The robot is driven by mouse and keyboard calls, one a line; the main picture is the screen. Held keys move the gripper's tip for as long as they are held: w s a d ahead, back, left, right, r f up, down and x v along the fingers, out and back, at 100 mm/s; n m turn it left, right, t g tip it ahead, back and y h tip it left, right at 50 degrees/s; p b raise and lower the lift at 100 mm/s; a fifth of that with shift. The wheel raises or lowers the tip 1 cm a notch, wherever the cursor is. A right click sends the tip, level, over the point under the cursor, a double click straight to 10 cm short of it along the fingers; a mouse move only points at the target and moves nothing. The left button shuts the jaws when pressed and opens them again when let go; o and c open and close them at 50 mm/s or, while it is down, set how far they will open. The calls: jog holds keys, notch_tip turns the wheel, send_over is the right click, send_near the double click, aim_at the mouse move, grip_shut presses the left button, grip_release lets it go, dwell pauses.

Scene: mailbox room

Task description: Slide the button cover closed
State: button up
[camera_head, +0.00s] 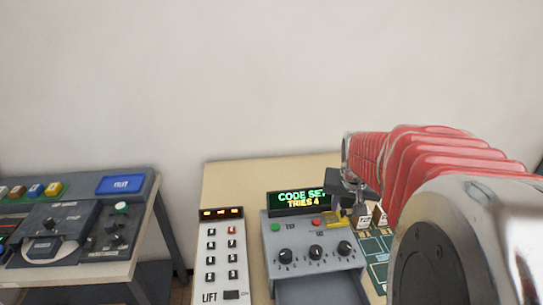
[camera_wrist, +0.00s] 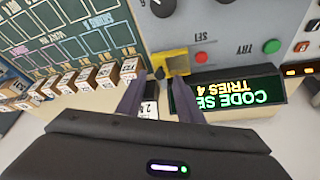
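The yellow button cover (camera_head: 337,219) sits at the upper right of the grey code console (camera_head: 270,245). It also shows in the wrist view (camera_wrist: 171,62), near my fingertips. A red button (camera_head: 316,222) is uncovered just left of the cover; in the wrist view the red button (camera_wrist: 201,57) lies right of it. My gripper (camera_head: 348,203) is over the console's right edge. In the wrist view my gripper (camera_wrist: 158,84) has its fingers apart, with small dark parts between the tips and the cover. I cannot tell whether a finger touches the cover.
The lit display (camera_head: 299,199) reads "CODE SET TRIES 4" behind the buttons. A green button (camera_head: 275,227) and several black knobs are on the console. Small labelled boxes (camera_head: 379,215) and a green board (camera_head: 378,247) stand right. A lift panel (camera_head: 222,262) stands left.

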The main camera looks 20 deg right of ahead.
jog(key=shift+w+d+f, duration=0.15)
jog(key=shift+w+f, duration=0.05)
jog(key=shift+f, duration=0.45)
jog(key=shift+c, duration=0.2)
grip_shut()
